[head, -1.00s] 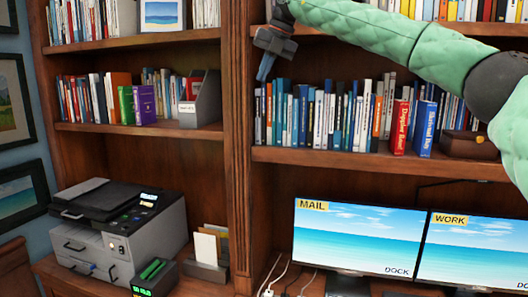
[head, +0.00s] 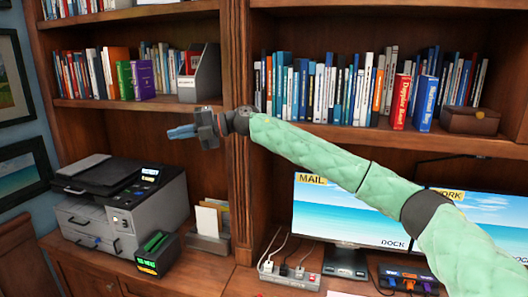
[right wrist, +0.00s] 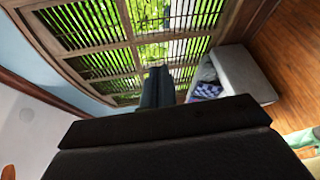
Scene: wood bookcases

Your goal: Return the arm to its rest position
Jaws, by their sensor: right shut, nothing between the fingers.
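My right arm (head: 330,165), in a green padded sleeve, reaches across the head view from the lower right. Its gripper (head: 172,132) is shut and empty, with blue fingers pointing left. It hangs in the air in front of the bookcase, below the left middle shelf and above the printer in the picture. In the right wrist view the shut fingers (right wrist: 157,88) point toward a slatted window. My left gripper is not in view.
The bookcase (head: 240,180) has shelves of books. A printer (head: 120,208), a power strip (head: 290,276) and two monitors (head: 350,205) stand on the desk; my arm partly covers the monitors. The right wrist view shows a window (right wrist: 150,45) and a grey seat (right wrist: 242,75).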

